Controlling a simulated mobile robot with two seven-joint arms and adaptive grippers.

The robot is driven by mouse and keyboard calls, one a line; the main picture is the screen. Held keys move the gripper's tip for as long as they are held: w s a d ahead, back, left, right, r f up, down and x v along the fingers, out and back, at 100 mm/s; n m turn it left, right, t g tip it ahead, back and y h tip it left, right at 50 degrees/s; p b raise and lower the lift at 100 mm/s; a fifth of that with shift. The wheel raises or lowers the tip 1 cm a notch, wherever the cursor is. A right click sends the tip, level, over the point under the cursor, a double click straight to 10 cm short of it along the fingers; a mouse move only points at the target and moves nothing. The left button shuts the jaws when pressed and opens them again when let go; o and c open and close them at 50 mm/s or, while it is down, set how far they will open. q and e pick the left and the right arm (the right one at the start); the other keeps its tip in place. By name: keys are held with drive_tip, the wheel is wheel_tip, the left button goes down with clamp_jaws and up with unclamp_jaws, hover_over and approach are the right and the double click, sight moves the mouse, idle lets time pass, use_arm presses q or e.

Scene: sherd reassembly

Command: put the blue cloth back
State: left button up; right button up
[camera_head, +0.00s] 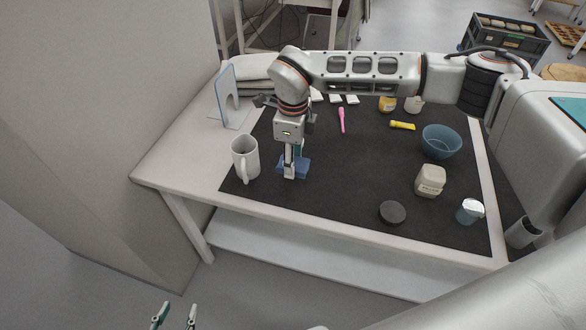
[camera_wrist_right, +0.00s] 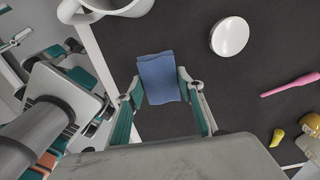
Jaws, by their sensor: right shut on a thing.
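The blue cloth (camera_head: 293,166) is a small folded pad at the near left of the dark mat (camera_head: 340,190), just right of the white mug (camera_head: 245,158). My right gripper (camera_head: 290,172) points down and is shut on the cloth. In the right wrist view the cloth (camera_wrist_right: 159,78) sits between the two teal-padded fingertips. I cannot tell whether it touches the mat or hangs just above it. My left gripper (camera_head: 175,317) shows at the bottom edge, in front of the table, with its fingers apart and empty.
A dark disc (camera_head: 392,212), a beige jar (camera_head: 430,181), a teal cup (camera_head: 469,211) and a blue bowl (camera_head: 441,141) stand on the right. A pink tool (camera_head: 342,120) and a yellow tube (camera_head: 402,125) lie further back. The mat's middle is clear.

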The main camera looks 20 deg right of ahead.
wheel_tip(320, 180, down, 3)
drive_tip(key=shift+r, duration=0.1)
drive_tip(key=shift+f, duration=0.35)
drive_tip(key=shift+f, duration=0.1)
drive_tip(key=o, duration=1.1)
wheel_tip(320, 180, up, 11)
drive_tip(key=shift+r, duration=0.1)
drive_tip(key=shift+r+p, duration=0.3)
drive_tip(key=shift+r, duration=0.25)
